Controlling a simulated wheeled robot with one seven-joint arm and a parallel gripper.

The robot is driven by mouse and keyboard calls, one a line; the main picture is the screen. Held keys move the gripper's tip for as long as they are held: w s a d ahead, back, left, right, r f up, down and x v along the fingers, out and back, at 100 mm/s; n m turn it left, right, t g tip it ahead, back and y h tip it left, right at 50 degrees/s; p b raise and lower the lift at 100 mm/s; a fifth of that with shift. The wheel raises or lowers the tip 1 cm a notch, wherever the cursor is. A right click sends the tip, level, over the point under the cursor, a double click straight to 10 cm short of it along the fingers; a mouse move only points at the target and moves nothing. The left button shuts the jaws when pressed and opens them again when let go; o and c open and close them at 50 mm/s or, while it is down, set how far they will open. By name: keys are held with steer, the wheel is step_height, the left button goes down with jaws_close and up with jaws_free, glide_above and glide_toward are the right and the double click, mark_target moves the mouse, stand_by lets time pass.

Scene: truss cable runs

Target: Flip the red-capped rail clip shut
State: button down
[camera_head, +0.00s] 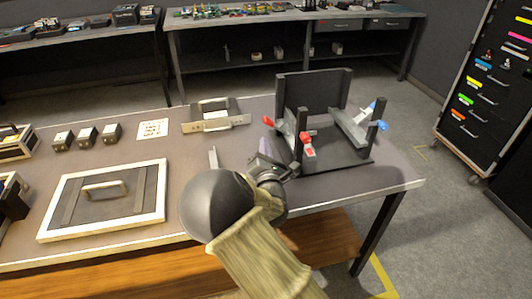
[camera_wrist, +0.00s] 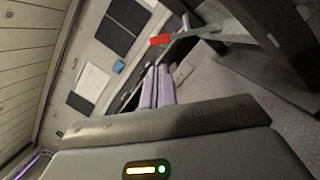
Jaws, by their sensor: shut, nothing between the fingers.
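A dark cable-run fixture (camera_head: 335,163) with upright posts and grey rails stands at the right of the table. One red cap (camera_head: 268,121) sticks out at the fixture's left end, on a light lever. A second red piece (camera_head: 306,139) is at the front left post. I cannot tell how far either is open. In the wrist view a red cap (camera_wrist: 160,40) sits at the end of a grey bar, beyond my fingertips and apart from them. My gripper (camera_head: 288,169) is low at the fixture's front left; its fingers (camera_wrist: 158,72) are shut and empty.
A back panel (camera_head: 313,92) rises behind. A drawer cabinet (camera_head: 490,95) stands at far right.

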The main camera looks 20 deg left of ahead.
steer(key=x, duration=0.5)
steer(key=shift+w+a, duration=0.2)
steer(key=shift+w, duration=0.15)
steer(key=shift+r, duration=0.15)
